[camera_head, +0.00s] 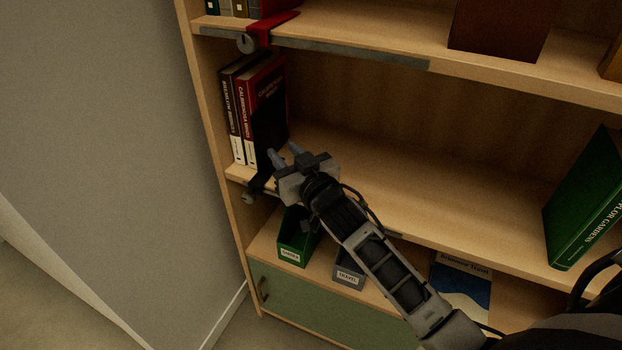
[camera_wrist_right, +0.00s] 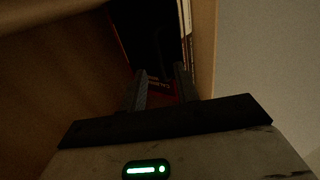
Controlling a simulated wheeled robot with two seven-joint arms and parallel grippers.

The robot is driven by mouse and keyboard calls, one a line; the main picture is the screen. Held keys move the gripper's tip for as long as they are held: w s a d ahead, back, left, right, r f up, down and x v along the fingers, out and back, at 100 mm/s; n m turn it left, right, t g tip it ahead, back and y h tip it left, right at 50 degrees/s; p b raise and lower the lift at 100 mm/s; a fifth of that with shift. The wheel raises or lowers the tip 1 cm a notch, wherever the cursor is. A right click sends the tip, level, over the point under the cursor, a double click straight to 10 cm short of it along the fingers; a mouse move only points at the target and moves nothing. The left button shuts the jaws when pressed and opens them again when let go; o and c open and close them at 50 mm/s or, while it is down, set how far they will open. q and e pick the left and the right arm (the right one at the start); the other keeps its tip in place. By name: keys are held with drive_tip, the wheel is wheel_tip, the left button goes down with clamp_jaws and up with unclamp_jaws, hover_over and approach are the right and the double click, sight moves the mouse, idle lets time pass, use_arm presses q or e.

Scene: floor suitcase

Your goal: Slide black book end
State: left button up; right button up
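The black book end (camera_head: 262,178) sits at the front edge of the middle shelf, at the left, with a grey knob (camera_head: 248,198) on the rail. It is just right of two upright books, one black (camera_head: 233,115) and one red-spined (camera_head: 248,115). My right gripper (camera_head: 283,152) is close to the book end and the red-spined book's cover, with its fingers apart. In the right wrist view, the two fingers (camera_wrist_right: 160,85) are spread with nothing clearly held between them. Whether they touch the book end cannot be told. My left gripper is not in view.
A red book end (camera_head: 265,30) is on the rail of the upper shelf. A green book (camera_head: 585,205) leans at the middle shelf's right; the shelf between is clear. Green (camera_head: 297,240) and grey (camera_head: 348,268) bins stand below. A wall (camera_head: 110,130) is at left.

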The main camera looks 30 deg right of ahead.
drive_tip(key=s, duration=1.1)
drive_tip(key=shift+s+d, duration=0.3)
drive_tip(key=shift+d, duration=0.1)
drive_tip(key=s+a+f+g+y, duration=0.1)
drive_tip(key=s+a+f+g, duration=0.2)
drive_tip(key=s+f, duration=0.3)
drive_tip(key=s+a+f+n+g+y, duration=0.1)
drive_tip(key=s+a+f+g, duration=0.3)
drive_tip(key=s+f, duration=0.3)
wheel_tip(320, 180, down, 3)
drive_tip(key=shift+s+a+f, duration=0.1)
drive_tip(key=shift+s+a, duration=0.1)
drive_tip(key=shift+a, duration=0.6)
idle(0.5)
drive_tip(key=shift+o, duration=0.6)
drive_tip(key=shift+w, duration=0.1)
